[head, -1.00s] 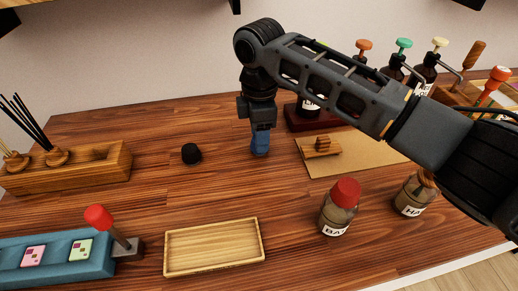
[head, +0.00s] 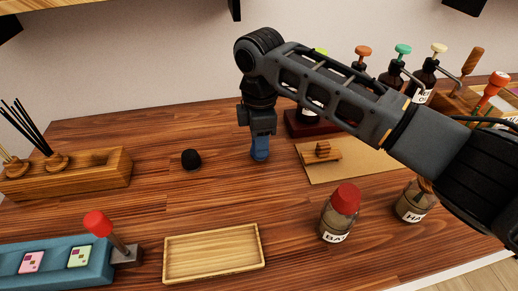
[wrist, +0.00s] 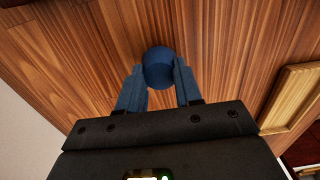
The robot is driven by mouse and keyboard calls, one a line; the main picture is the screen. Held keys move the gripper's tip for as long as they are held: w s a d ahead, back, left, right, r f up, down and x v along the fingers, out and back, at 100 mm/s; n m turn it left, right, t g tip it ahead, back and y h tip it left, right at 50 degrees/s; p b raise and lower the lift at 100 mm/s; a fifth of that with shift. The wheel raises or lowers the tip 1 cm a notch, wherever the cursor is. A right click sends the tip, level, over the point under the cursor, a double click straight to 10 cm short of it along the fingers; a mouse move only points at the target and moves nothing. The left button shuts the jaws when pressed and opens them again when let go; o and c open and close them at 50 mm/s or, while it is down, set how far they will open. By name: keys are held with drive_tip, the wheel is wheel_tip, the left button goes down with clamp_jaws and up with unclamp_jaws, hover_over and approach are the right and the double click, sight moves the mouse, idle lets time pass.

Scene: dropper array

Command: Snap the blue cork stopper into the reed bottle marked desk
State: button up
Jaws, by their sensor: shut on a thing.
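My gripper (head: 260,149) points down at the table in the middle of the head view. Its blue fingers are shut on the blue stopper (wrist: 159,68), whose round top shows between the fingertips in the wrist view. In the head view the stopper is hard to tell from the blue fingers, and I cannot tell whether it touches the table. No bottle with a readable desk label is in view. A bottle with a red cap (head: 338,216), its label partly readable as "BA", stands at the front right. A bottle labelled "HA" (head: 414,203) stands right of it.
A black stopper (head: 191,159) lies left of my gripper. A wooden tray (head: 214,278) is in front, and a blue panel with a red-knobbed lever (head: 98,223) is at front left. A wooden reed holder (head: 118,180) is at left. Pump bottles (head: 389,75) stand at back right.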

drive_tip(key=shift+r+p, duration=1.95)
drive_tip(key=shift+r, duration=0.45)
drive_tip(key=shift+s, duration=0.15)
